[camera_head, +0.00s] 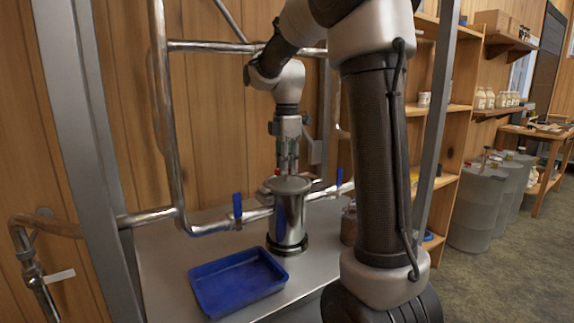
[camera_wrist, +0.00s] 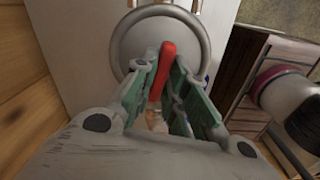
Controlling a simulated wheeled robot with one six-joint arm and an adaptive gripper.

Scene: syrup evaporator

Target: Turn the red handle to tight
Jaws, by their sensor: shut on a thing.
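The red handle (camera_wrist: 163,70) is a short bar in the wrist view, lying across a round metal lid and tilted a little from upright in the picture. My gripper (camera_wrist: 162,82) is around it, with the green-padded fingers on both sides, shut on it. In the head view my gripper (camera_head: 288,168) points down just behind the top of the steel canister (camera_head: 290,212). There the handle is mostly hidden, with only a speck of red near the fingertips.
A blue tray (camera_head: 205,303) lies on the metal table (camera_head: 160,258) in front of the canister. Pipes with blue valve levers (camera_head: 237,207) run behind it. A grey upright post (camera_head: 85,130) stands at left. Shelves (camera_head: 447,108) and grey drums (camera_head: 476,208) are at right.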

